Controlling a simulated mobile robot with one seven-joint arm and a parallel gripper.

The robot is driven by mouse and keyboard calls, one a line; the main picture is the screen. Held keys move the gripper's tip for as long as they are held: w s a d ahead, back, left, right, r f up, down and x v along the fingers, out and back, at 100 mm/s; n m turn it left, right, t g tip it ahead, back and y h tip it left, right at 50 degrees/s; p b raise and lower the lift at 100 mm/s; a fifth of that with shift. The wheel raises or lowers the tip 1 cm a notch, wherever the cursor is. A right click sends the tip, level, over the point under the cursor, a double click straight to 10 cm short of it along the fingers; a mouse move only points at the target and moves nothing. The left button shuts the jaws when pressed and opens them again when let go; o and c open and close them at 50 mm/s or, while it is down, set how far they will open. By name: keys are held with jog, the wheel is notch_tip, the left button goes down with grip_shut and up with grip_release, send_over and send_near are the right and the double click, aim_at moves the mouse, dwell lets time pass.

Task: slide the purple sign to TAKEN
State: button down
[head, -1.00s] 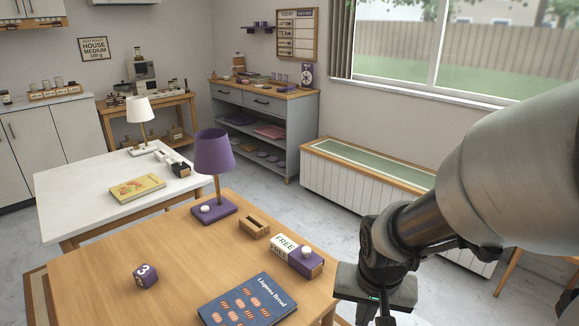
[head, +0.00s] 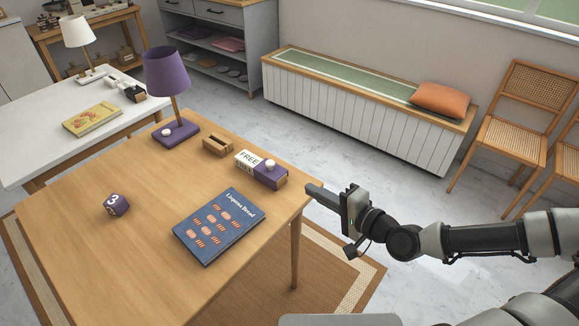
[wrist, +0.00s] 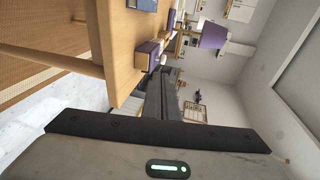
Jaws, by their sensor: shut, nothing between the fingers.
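The purple sign (head: 270,175) lies near the right edge of the wooden table, with a purple sliding sleeve and a round white knob on top. Its white face reading FREE (head: 248,158) shows at the left end; no TAKEN lettering shows. In the wrist view the purple sign (wrist: 146,54) appears just beyond the fingers, near the table edge. My gripper (head: 309,188) is shut and empty, its fingers pointing left, just right of the sign and apart from it in the head view.
A small wooden holder (head: 217,146) stands left of the sign, and a purple lamp (head: 168,75) behind it. A blue book (head: 220,226) lies in front, a purple numbered cube (head: 117,205) to the left. A white table (head: 60,150) with another sign stands beyond.

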jog(key=shift+w+d+r, duration=0.1)
jog(key=shift+w+r, duration=0.05)
jog(key=shift+r, duration=0.2)
jog(key=b, duration=0.2)
send_near(273, 165)
jog(key=x, duration=0.6)
jog(key=shift+w+a, duration=0.15)
jog(key=shift+a, duration=0.05)
